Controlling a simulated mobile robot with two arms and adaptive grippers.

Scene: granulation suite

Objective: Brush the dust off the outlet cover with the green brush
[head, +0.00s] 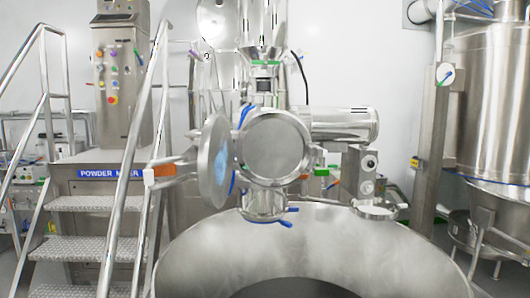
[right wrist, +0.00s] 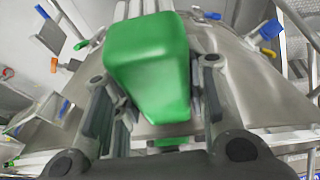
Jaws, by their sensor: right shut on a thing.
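The round steel outlet cover (head: 215,162) stands swung open on the left of the round outlet (head: 275,145), mid-picture in the head view. Its face is turned obliquely, with a bluish patch on it; I cannot tell dust from reflection there. In the right wrist view my right gripper (right wrist: 153,112) is shut on the green brush (right wrist: 150,60), whose smooth green block fills the space between the fingers. The bristles cannot be made out. Neither gripper shows in the head view, so the brush's distance from the cover cannot be told.
A large round steel vessel (head: 315,235) fills the front below the outlet. Steps with handrails (head: 125,170) stand at the left, beside a control cabinet (head: 122,75). A tall steel tank (head: 490,100) stands at the right. A horizontal cylinder (head: 345,123) juts out right of the outlet.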

